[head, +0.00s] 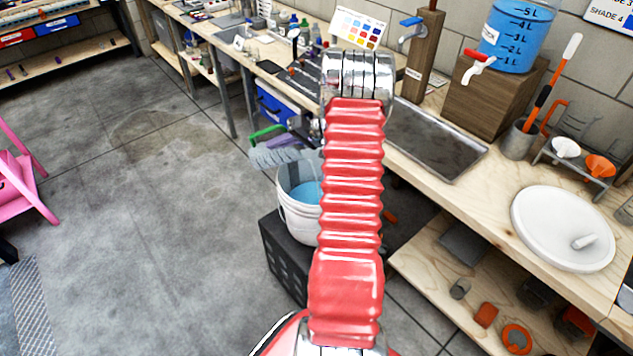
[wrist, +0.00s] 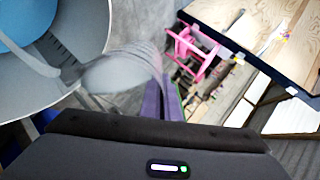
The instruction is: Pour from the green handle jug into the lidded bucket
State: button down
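The white bucket (head: 290,217) stands open-topped on a black crate, with blue inside; my arm hides its right side. In the wrist view the bucket (wrist: 103,25) fills the upper left, and a grey strip crosses its mouth. A pale, ribbed, see-through jug (head: 268,158) is in the air at the bucket's upper left, tilted; in the wrist view the jug (wrist: 122,72) overlaps the rim. Its green handle (head: 266,133) shows behind it. My gripper (wrist: 163,97), with purple fingers, appears shut on the handle; the contact is partly hidden.
The black crate (head: 283,262) stands on the floor by the workbench. A pink stand (head: 20,180) is at far left. The floor between is clear.

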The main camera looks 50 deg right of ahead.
jog(key=shift+s+d+t+p, duration=0.15)
jog(key=shift+t+p, duration=0.25)
dwell(1.8)
jog(key=shift+r, duration=0.15)
jog(key=shift+w+a+g, duration=0.3)
jog(key=shift+w+g, duration=0.25)
jog(key=shift+g, duration=0.45)
jog(key=shift+w+r+g+h, duration=0.1)
jog(key=shift+r+g+h, duration=0.35)
jog(key=shift+g+h, duration=0.05)
jog(key=shift+w+a+r, duration=0.1)
jog(key=shift+w+r, duration=0.05)
jog(key=shift+r, duration=0.05)
